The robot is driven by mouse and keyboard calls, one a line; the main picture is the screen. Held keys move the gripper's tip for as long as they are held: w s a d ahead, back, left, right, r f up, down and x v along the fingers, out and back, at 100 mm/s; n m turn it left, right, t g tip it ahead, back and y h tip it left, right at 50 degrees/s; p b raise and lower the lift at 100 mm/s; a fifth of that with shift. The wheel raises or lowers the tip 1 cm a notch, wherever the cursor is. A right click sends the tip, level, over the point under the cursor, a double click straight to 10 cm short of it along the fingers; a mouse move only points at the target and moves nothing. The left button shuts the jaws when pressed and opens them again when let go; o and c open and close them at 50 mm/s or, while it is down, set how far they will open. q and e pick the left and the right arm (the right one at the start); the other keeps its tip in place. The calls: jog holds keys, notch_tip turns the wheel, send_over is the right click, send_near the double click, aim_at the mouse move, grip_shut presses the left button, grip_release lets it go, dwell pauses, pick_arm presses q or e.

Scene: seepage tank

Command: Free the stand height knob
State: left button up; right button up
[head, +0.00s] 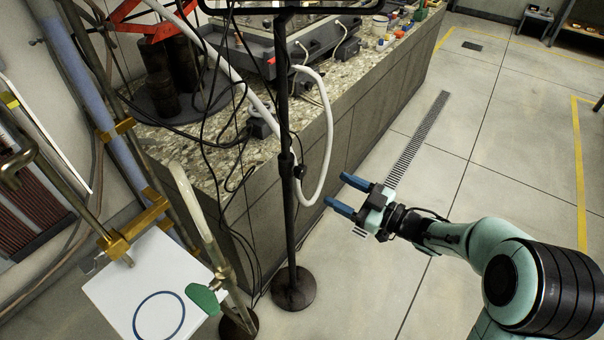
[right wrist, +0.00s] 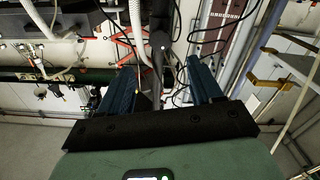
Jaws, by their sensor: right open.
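A black floor stand has an upright pole (head: 283,100) on a round base (head: 293,289), in front of the stone-topped counter. A dark collar (head: 287,163) sits partway up the pole, with a small dark knob-like part (head: 299,171) at its right side. My right gripper (head: 338,190) is open and empty, to the right of the pole and apart from it, with its blue fingers pointing left towards it. In the right wrist view the two fingers (right wrist: 161,68) are spread, with a dark upright pole (right wrist: 159,40) beyond them. I cannot make out the knob there. My left gripper is not in view.
A white hose (head: 328,150) loops beside the pole, and black cables hang behind it. The counter (head: 350,120) runs behind the stand. A white panel with a blue ring (head: 110,300) and brass clamps (head: 135,229) are at the left. The tiled floor (head: 480,150) at right is mostly clear.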

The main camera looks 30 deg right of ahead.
aim_at(303, 172)
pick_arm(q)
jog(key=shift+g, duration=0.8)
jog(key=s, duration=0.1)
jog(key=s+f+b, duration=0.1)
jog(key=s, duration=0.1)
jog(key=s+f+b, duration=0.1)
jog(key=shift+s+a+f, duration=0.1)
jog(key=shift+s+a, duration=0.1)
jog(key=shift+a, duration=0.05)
pick_arm(e)
jog(key=x, duration=1)
jog(key=c, duration=1.1)
